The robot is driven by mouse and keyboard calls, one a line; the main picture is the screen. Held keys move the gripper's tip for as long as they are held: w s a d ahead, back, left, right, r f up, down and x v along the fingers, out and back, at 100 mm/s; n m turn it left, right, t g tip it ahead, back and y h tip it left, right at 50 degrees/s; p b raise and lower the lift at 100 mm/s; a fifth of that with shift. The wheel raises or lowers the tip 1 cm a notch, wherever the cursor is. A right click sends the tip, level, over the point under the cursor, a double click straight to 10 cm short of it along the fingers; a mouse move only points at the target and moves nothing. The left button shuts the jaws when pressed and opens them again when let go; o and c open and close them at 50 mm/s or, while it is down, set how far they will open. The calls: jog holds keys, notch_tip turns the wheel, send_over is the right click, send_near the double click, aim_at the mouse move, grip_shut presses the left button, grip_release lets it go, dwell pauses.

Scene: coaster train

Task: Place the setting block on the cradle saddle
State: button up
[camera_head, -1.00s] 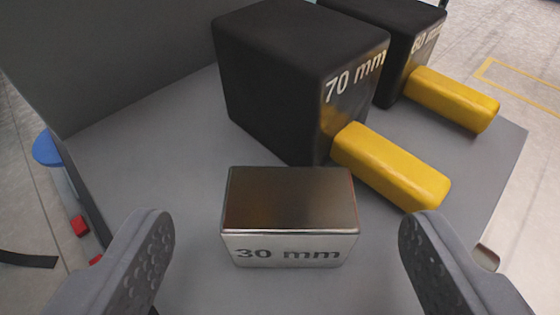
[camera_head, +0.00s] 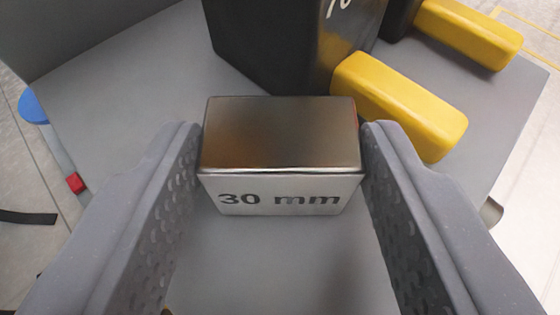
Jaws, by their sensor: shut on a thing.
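A metal block marked "30 mm" (camera_head: 280,190) sits on a grey shelf surface (camera_head: 110,100), its brushed top facing up and its marked face toward me. It is the only plain metal block in view. My gripper (camera_head: 282,150) is shut on it, with one grey padded finger against its left side and the other against its right side. The block appears to rest on the shelf still. The cradle saddle is not recognisable in this view.
A black block (camera_head: 270,45) with a yellow handle (camera_head: 400,105) stands just behind the metal block. A second yellow handle (camera_head: 468,32) on another black block is at the upper right. A grey wall (camera_head: 90,25) rises at the back left.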

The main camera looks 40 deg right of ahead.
jog(key=shift+r+p, duration=1.7)
jog(key=shift+r, duration=0.1)
jog(key=s+a+b, duration=0.2)
jog(key=s+b, duration=0.3)
jog(key=s, duration=0.2)
jog(key=s+a+r+b, duration=0.1)
jog(key=s+b, duration=0.3)
jog(key=s, duration=0.4)
jog(key=shift+s+a+r+b, duration=0.15)
jog(key=shift+a+b, duration=0.25)
jog(key=shift+a, duration=0.4)
